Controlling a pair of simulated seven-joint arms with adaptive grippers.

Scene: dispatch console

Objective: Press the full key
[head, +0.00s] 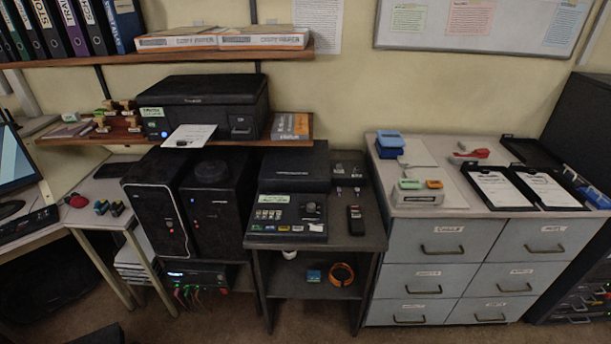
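A dark console (290,207) with a sloped front lies on the black table at the centre. Its panel carries a pale green label, a row of small light keys (269,214), a round dark knob (312,210) and several coloured tags or keys (285,227) along its front edge. The lettering is too small to read, so I cannot tell which one is the full key. Neither of my grippers is in view. Nothing touches the console's panel from above.
A dark handset (355,220) stands to the right of the console. Black computer towers (160,205) stand close on its left. A printer (203,104) sits on the shelf above. A grey drawer cabinet (428,245) is on the right. The floor in front is clear.

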